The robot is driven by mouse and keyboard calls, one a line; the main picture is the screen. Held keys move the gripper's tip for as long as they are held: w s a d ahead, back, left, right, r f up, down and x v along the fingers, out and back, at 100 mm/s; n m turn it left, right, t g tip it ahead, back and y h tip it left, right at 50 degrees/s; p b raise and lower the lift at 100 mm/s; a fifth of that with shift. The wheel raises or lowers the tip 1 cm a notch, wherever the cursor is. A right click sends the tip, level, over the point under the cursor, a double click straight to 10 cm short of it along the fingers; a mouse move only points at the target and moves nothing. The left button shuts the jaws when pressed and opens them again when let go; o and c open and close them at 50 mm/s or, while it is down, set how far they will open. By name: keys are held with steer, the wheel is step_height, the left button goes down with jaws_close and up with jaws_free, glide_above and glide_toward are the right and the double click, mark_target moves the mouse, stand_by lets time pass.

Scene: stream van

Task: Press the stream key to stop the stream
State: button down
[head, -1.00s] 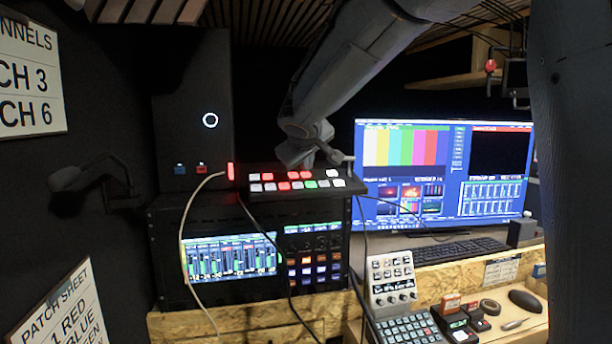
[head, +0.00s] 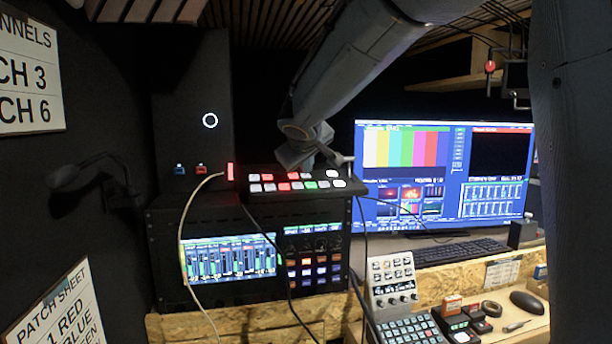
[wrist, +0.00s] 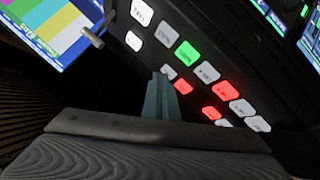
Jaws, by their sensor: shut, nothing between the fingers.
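The switcher panel (head: 285,196) is a dark slanted keypad on top of the equipment rack, with two rows of lit white, red and green keys. In the wrist view its keys (wrist: 207,72) run diagonally, with a green key (wrist: 187,54) near the middle. The key labels are too blurred to tell which is the stream key. My gripper (wrist: 158,92) is shut and empty, its fingertips over the panel near a white key and a red key (wrist: 183,86). I cannot tell whether they touch. In the head view my wrist (head: 302,148) is just above the panel and hides the fingertips.
A lever (wrist: 92,38) stands at the panel's edge. A large monitor (head: 445,205) with colour bars is at right, and a dark box (head: 190,110) stands behind at left. Cables hang before the rack (head: 165,270). A keypad (head: 410,328) and small items lie on the desk.

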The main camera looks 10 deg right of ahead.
steer(key=shift+r, duration=0.1)
steer(key=shift+s+r+p, duration=0.2)
steer(key=shift+r+p, duration=0.25)
steer(key=shift+r, duration=0.25)
steer(key=r+p, duration=0.1)
steer(key=r, duration=0.1)
steer(key=s+r+p, duration=0.1)
steer(key=r+p, duration=0.1)
steer(key=shift+s+r, duration=0.1)
steer(key=shift+r, duration=0.3)
stand_by(0.5)
